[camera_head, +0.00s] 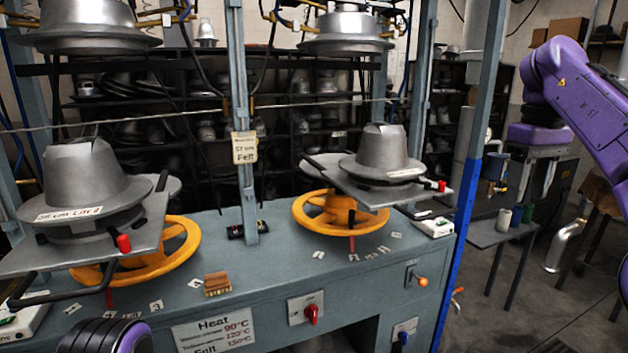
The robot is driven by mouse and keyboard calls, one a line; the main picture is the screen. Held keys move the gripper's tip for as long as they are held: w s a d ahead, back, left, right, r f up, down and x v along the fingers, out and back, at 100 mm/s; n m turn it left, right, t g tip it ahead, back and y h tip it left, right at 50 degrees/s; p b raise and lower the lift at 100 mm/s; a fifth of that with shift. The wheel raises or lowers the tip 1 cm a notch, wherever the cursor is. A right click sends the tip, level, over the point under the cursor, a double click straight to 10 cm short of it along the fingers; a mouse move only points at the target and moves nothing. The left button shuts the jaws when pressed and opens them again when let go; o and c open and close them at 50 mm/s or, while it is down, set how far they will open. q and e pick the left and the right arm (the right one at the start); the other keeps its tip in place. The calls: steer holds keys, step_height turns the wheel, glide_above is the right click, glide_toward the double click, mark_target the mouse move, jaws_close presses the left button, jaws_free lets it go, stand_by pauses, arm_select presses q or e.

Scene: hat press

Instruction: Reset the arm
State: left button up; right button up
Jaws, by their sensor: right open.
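My right arm (590,105) is purple and comes in from the right edge, raised beside the press. Its gripper (537,178) points down, with two pale fingers apart and nothing seen between them. It hangs in front of the background to the right of the blue post, clear of the press. A dark ribbed and purple part of my left arm (105,337) shows at the bottom left. My left gripper is outside the view.
The grey-blue hat press (255,265) carries a left hat mould (80,180) and a right hat mould (382,152) above yellow handwheels (340,213). A blue post (463,220) edges it. A small side table (490,235) holds cups. Floor at lower right is open.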

steer(key=w+d+f+n+g+h, duration=0.1)
steer(key=w+d+f+n+h, duration=0.1)
steer(key=d+f+n+h, duration=0.35)
steer(key=w+d+f+n+g+h, duration=0.1)
steer(key=w+d+f+n+h, duration=0.15)
steer(key=n+h, duration=0.5)
steer(key=w+f+n+t+h, duration=0.4)
steer(key=f+n, duration=0.4)
steer(key=n, duration=0.6)
steer(key=s+a+f+n+t+y, duration=0.1)
steer(key=a+f+n+t+y, duration=0.3)
steer(key=f+n, duration=0.6)
steer(key=a+f+n+t+y, duration=0.2)
steer(key=a+f+n+t, duration=0.3)
steer(key=f+n, duration=0.55)
steer(key=s+a+f+n+g+y, duration=0.1)
steer(key=s+a+f+n+y, duration=0.2)
steer(key=s+f+n, duration=0.35)
steer(key=s+a+f+n+g+y, duration=0.1)
steer(key=s+a+f+n+y, duration=0.2)
steer(key=s+f, duration=0.6)
steer(key=s+f+n+g+y, duration=0.1)
steer(key=s+f+n+g, duration=0.2)
steer(key=s, duration=0.9)
steer(key=s+f+n+g+y, duration=0.1)
steer(key=s+f+n+g, duration=0.2)
steer(key=s, duration=1)
step_height(320, 180, down, 3)
steer(key=shift+s+r, duration=0.1)
steer(key=shift+s, duration=0.15)
